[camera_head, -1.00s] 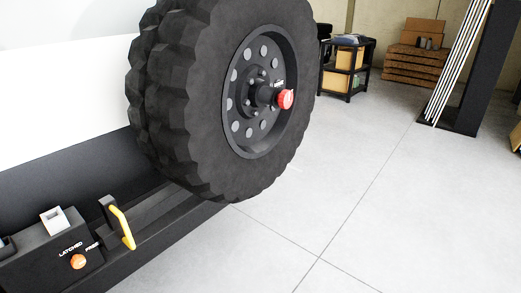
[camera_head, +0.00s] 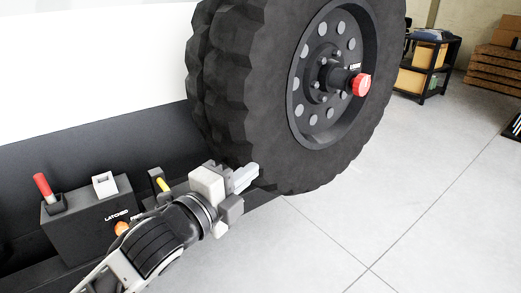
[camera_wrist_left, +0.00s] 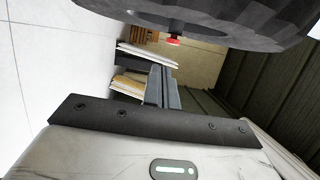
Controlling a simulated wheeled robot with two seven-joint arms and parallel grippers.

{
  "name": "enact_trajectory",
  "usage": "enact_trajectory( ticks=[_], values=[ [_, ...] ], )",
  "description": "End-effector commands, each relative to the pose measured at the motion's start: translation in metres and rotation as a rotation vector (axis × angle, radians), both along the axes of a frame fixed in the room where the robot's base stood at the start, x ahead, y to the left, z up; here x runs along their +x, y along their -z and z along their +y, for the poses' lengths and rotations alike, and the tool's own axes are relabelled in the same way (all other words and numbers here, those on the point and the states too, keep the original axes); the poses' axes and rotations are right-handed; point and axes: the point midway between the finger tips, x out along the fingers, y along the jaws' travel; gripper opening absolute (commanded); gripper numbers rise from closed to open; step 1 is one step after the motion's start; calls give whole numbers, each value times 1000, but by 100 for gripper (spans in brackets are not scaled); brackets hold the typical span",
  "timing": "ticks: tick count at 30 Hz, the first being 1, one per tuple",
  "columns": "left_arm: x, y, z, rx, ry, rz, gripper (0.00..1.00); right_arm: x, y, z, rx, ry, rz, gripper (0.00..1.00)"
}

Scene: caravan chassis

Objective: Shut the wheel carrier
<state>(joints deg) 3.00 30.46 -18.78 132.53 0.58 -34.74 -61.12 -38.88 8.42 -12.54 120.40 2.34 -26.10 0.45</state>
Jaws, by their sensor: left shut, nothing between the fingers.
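The wheel carrier bears a big black spare wheel (camera_head: 345,120) with a red hub knob (camera_head: 361,85); the tyre also shows at the top of the left wrist view (camera_wrist_left: 215,18). The carrier's yellow handle (camera_head: 163,185) stands left of the wheel, partly hidden by my left arm. The latch box (camera_head: 85,222), marked LATCHED, has an orange knob (camera_head: 122,229), a pale catch (camera_head: 105,184) and a red lever (camera_head: 43,187). My left gripper (camera_head: 250,176) is shut and empty, in front of the tyre's lower left edge; whether it touches is unclear. My right gripper is out of view.
A white and black vehicle body (camera_head: 90,75) fills the left. A black shelf cart with boxes (camera_head: 425,65) and stacked wooden pallets (camera_head: 493,70) stand at the back right. The grey floor (camera_head: 430,190) right of the wheel is clear.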

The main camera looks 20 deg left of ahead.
Motion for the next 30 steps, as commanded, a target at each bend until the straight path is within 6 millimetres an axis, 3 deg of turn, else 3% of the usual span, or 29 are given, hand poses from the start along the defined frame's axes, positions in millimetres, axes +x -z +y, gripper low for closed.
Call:
enact_trajectory(
  ticks=[12, 13, 19, 30],
  values=[
    [81, -2, -31, -9, 0, 2, 0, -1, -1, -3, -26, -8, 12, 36],
    [85, -2, -26, -3, -2, 3, 0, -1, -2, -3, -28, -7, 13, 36],
    [98, 0, -3, -2, -1, 3, 0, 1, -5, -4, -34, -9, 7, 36],
    [102, 0, 3, -5, 0, 3, 0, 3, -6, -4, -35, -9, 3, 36]
  ],
)
